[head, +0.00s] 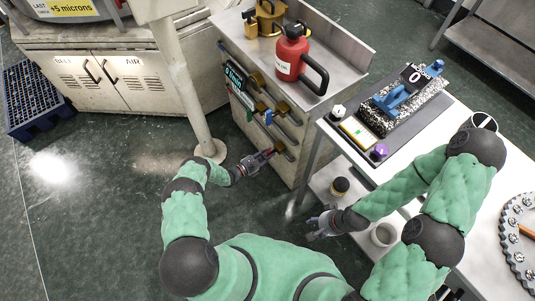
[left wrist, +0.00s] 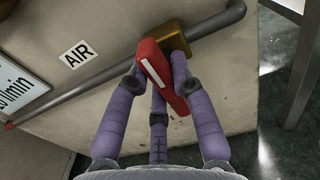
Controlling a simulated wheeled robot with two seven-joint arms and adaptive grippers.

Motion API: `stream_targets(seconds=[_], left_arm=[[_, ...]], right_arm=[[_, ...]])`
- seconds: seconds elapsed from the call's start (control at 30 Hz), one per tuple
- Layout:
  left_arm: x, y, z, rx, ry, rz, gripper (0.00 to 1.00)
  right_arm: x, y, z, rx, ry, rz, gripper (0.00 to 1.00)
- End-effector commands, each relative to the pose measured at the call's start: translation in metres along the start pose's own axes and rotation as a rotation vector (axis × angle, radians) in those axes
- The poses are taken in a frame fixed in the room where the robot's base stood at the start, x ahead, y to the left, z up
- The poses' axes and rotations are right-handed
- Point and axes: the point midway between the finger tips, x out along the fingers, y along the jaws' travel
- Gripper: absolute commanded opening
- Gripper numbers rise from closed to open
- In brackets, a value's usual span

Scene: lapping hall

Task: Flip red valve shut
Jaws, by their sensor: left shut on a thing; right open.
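The red valve handle (left wrist: 163,75) shows in the left wrist view, on a brass valve body (left wrist: 172,36) set on a grey pipe (left wrist: 110,72). A white label reading AIR (left wrist: 75,54) is on the panel beside the pipe. The handle points down and a little right, at an angle across the pipe. My left gripper (left wrist: 156,80) is shut on the red handle, its purple fingers on either side. In the head view my left gripper (head: 260,160) is at the cabinet's panel, covering part of the valve. My right gripper (head: 322,222) is open and empty beside the white table.
A red can (head: 291,55) stands on the cabinet top (head: 330,30). Several pipes with brass valves and signs run along the panel. The white table (head: 418,155) at right holds a block with a blue tool (head: 397,98). A pale column (head: 182,85) stands left of the cabinet.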

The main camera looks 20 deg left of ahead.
Motion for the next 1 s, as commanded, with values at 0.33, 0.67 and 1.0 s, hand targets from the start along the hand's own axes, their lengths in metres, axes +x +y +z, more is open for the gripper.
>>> stream_targets(seconds=[0.33, 0.67, 1.0], left_arm=[[0.0, 0.0, 0.0, 0.009, 0.0, 0.0, 0.0], [0.0, 0.0, 0.0, 0.007, 0.0, 0.0, 0.48], [-0.018, 0.001, -0.001, 0.005, 0.001, 0.002, 0.48]], right_arm=[[0.0, 0.0, 0.0, 0.0, 0.0, 0.0, 0.48], [0.0, 0.0, 0.0, 0.0, 0.0, 0.0, 0.48], [0.0, 0.0, 0.0, 0.0, 0.0, 0.0, 0.48]])
